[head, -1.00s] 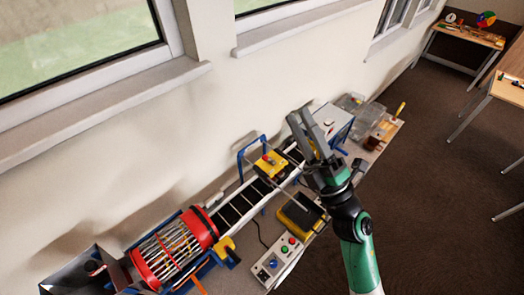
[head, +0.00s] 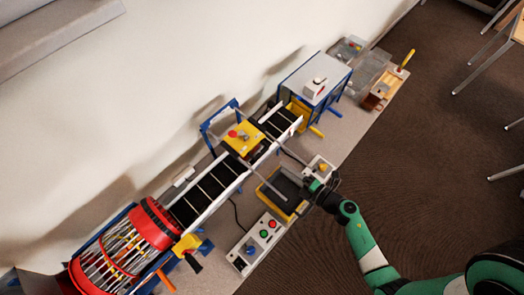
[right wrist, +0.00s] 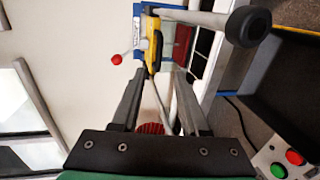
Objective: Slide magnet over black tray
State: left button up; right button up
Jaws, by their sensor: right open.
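The yellow magnet block (head: 243,139) with its red knob sits in the blue frame across the conveyor. It shows edge-on in the right wrist view (right wrist: 153,48), beyond my fingertips. Two pale rails run from it toward the black tray (head: 286,184), which has a yellow rim and lies in front of the conveyor. My right gripper (head: 313,184) is low by the tray's right end. In the right wrist view (right wrist: 160,76) its two fingers are apart with nothing gripped. In the head view the fingers are mostly hidden by my wrist. My left gripper is not seen.
A red wire drum (head: 125,243) stands at the conveyor's lower end. A control box (head: 256,242) with coloured buttons lies left of the tray. A grey-topped blue unit (head: 313,78) and clear bins (head: 370,68) are farther up. A rail's black end knob (right wrist: 248,26) sits near my fingers.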

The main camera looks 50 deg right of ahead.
aim_at(263, 152)
jog(key=b+x, duration=0.3)
jog(key=x, duration=0.8)
jog(key=shift+w+r, duration=0.1)
jog(key=shift+w, duration=0.3)
jog(key=shift+c, duration=0.2)
grip_shut()
dwell(0.6)
